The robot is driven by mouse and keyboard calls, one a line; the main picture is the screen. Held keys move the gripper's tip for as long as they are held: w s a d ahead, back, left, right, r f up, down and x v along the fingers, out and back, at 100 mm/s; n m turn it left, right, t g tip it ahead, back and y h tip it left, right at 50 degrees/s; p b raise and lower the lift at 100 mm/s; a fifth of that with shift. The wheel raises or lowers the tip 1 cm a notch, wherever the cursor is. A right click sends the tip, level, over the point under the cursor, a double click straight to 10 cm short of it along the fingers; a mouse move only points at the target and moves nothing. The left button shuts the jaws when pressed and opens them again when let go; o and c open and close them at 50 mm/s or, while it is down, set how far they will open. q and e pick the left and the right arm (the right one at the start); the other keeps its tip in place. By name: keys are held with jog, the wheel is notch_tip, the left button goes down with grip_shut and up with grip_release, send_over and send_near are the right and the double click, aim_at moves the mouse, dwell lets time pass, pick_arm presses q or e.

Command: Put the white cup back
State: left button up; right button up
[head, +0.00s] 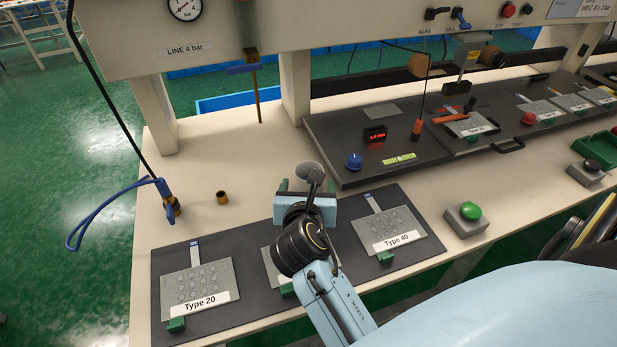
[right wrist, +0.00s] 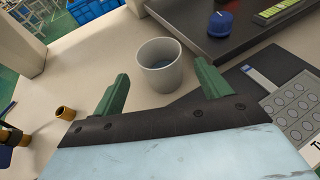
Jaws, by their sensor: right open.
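The white cup (right wrist: 158,72) stands upright on the pale bench and looks grey in shade. It also shows in the head view (head: 307,171), partly hidden behind my right gripper (head: 309,184). In the right wrist view my right gripper (right wrist: 161,70) is open, with one green finger to the left of the cup and one to the right. Gaps show between the cup and both fingers, and the fingers do not grip it. How far the cup sits between the fingertips is hard to tell. My left gripper is not in view.
A raised black board with a blue knob (head: 354,161) lies behind right. A small brass cylinder (head: 222,197) stands left. A green button (head: 470,211) is right.

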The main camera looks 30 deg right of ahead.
jog(key=v, duration=0.6)
jog(key=shift+s+a+r+p, duration=0.1)
jog(key=shift+s+p, duration=0.05)
jog(key=shift+p, duration=0.25)
jog(key=shift+s+a+r, duration=0.15)
jog(key=shift+s+a, duration=0.1)
jog(key=shift+s, duration=0.15)
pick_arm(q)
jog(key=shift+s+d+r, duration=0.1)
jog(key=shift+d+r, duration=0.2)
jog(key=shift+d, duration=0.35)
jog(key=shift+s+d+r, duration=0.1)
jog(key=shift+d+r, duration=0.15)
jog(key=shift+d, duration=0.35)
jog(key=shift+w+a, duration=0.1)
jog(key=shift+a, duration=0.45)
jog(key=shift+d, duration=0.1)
